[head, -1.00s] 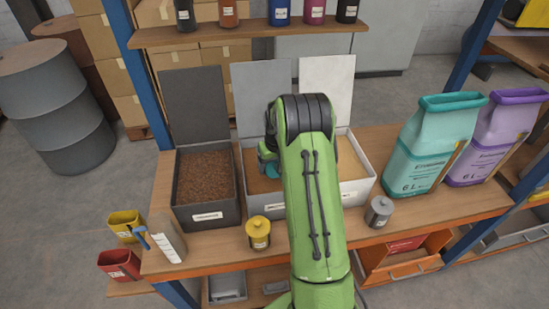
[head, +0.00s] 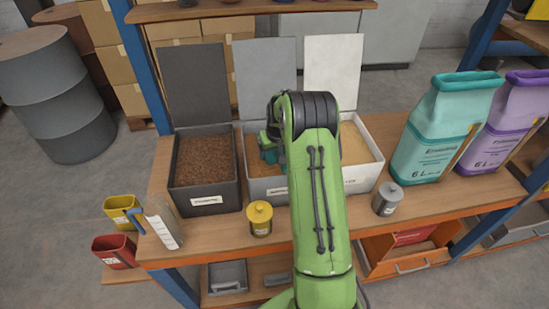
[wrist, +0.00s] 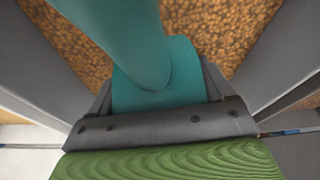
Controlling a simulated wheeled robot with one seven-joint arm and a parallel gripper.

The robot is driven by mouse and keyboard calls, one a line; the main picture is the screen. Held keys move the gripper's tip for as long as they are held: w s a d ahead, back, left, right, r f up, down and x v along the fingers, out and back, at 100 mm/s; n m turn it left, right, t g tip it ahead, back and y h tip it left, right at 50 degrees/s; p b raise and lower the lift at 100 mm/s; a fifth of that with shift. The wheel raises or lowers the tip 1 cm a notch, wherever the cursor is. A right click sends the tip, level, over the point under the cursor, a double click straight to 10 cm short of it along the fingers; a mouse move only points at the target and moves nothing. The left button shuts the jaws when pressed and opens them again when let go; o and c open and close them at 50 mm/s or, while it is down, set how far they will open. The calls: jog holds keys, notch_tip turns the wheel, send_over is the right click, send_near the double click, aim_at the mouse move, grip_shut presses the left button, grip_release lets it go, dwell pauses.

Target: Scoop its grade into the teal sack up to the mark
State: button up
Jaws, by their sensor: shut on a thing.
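The teal sack (head: 436,138) stands upright with an open, rolled top at the right of the bench. My gripper (wrist: 160,92) is shut on a teal scoop (wrist: 150,50), whose lower part runs out of the wrist view. In the head view a little of the scoop (head: 268,152) shows beside my arm, over the left part of the middle grey bin (head: 264,198). Golden-brown granules (wrist: 245,35) lie below in the wrist view. I cannot tell whether the scoop touches them or is loaded. The sack's mark and fill level are not clear.
A dark bin (head: 215,206) of brown granules stands left, a pale bin (head: 372,172) right. Raised lids stand behind the bins. A yellow canister (head: 260,222), a grey canister (head: 387,200) and a measuring jug (head: 160,222) stand in front. A purple sack (head: 496,135) adjoins the teal one.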

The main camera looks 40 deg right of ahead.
jog(key=shift+s+a+r+t+h+b, duration=0.15)
jog(key=shift+s+r+t, duration=0.35)
jog(key=shift+r, duration=1.4)
jog(key=shift+s+a+r+t+h+b, duration=0.15)
jog(key=shift+s+r+t, duration=0.35)
jog(key=shift+r, duration=1.4)
jog(key=shift+s+a+r+t+h+b, duration=0.15)
jog(key=shift+s+r+t, duration=0.35)
jog(key=shift+r, duration=1.4)
jog(key=shift+s, duration=0.1)
